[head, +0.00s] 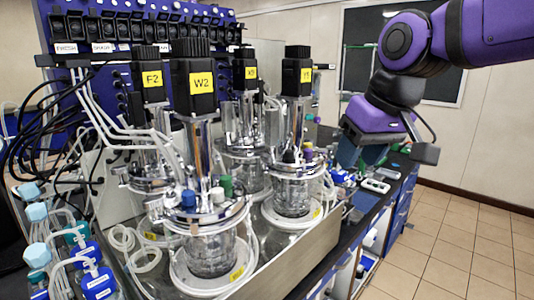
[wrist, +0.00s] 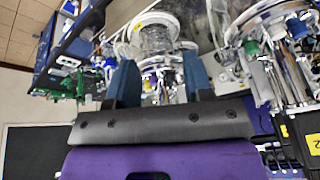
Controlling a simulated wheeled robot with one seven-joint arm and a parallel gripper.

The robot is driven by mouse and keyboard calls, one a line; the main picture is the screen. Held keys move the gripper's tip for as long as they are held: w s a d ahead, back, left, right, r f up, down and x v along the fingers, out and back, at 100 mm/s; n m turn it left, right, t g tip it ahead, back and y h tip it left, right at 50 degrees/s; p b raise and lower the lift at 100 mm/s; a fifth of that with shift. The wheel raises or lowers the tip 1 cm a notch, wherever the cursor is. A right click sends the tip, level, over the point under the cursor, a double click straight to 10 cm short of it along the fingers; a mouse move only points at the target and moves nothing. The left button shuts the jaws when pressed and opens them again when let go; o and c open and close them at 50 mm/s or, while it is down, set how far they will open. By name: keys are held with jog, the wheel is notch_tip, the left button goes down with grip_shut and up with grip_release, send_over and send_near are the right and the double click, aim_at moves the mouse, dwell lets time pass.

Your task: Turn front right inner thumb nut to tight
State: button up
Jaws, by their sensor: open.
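Several glass bioreactor vessels with steel head plates stand in a metal-walled tray. The front vessel (head: 210,255) sits under a black motor labelled W2 (head: 197,80). The right vessel (head: 292,197) stands behind it, under another yellow-labelled motor (head: 298,77). The thumb nuts on the head plates are too small to tell apart. My gripper (head: 362,158) is open and empty, to the right of the right vessel and apart from it. In the wrist view its two blue fingers (wrist: 160,80) are spread, with a glass vessel (wrist: 157,40) and steel fittings beyond them.
Tubing and blue-capped bottles (head: 38,212) crowd the left side. The tray's metal wall (head: 300,262) runs along the front right. The dark bench (head: 365,205) holds small items and a green board (wrist: 62,85) beyond it. The tiled floor (head: 450,250) at right is clear.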

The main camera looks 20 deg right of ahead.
jog(key=w+a+r+g, duration=0.2)
jog(key=w+r, duration=0.1)
jog(key=w, duration=1)
jog(key=g+h, duration=0.1)
jog(key=g, duration=0.1)
send_near(267, 156)
notch_tip(267, 156, down, 9)
jog(key=shift+w, duration=0.1)
grip_shut()
